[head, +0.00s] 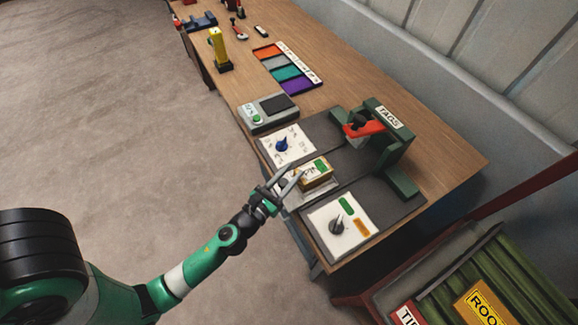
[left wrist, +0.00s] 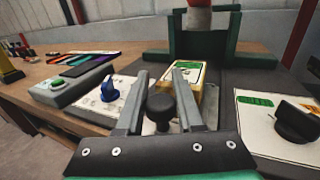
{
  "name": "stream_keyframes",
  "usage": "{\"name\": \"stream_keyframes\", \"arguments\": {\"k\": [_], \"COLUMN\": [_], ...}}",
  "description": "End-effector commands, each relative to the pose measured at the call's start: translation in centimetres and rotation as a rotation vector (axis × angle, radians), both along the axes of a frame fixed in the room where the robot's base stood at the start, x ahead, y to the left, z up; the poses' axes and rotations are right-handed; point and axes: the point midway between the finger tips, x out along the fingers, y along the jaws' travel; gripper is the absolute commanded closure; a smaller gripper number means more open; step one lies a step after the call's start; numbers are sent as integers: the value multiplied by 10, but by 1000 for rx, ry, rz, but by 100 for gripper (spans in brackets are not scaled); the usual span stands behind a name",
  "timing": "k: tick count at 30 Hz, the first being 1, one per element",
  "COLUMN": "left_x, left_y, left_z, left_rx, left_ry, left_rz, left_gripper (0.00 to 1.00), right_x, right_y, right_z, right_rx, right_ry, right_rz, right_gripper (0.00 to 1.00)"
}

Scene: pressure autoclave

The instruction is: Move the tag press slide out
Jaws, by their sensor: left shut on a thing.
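The tag press (head: 384,140) is a dark green frame marked TAGS with a red lever, standing on a dark base plate at the near end of the bench. Its slide (head: 318,185) sits toward the front of the base, between two dial panels, and carries a yellow block with a white and green top (head: 315,172). In the left wrist view the block (left wrist: 183,80) stands in front of the press frame (left wrist: 203,45). My left gripper (head: 291,179) is at the slide's front, shut on its black knob (left wrist: 160,108). My right gripper is not in view.
A blue-knob panel (head: 287,146) lies to the left of the slide and a black-knob panel (head: 343,224) to the right. A grey box with a green button (head: 268,112) and a coloured tray (head: 286,68) sit farther along the bench. A crate (head: 450,280) is at lower right.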

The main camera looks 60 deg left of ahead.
Motion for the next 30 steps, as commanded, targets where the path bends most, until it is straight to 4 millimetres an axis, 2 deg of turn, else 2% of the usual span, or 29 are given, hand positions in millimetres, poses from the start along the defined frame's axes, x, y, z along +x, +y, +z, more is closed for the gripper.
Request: {"name": "stream_keyframes", "arguments": {"k": [4,5,9,20,23,30], "left_x": [-1,-1,-1,-5,-17,-70], "left_y": [1,1,1,-2,-8,-34], "left_z": [1,1,0,-1,-3,-7], "left_rx": [1,1,1,1,-1,0], "left_ry": [0,0,0,0,2,4], "left_rz": [2,2,2,1,0,-5], "left_gripper": [100,58,34,34,34,34], "right_x": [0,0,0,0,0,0], "right_y": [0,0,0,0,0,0], "right_z": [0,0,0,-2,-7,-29], "right_rx": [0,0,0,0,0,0], "right_ry": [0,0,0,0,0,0], "right_rz": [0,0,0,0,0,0], "right_gripper": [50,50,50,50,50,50]}}
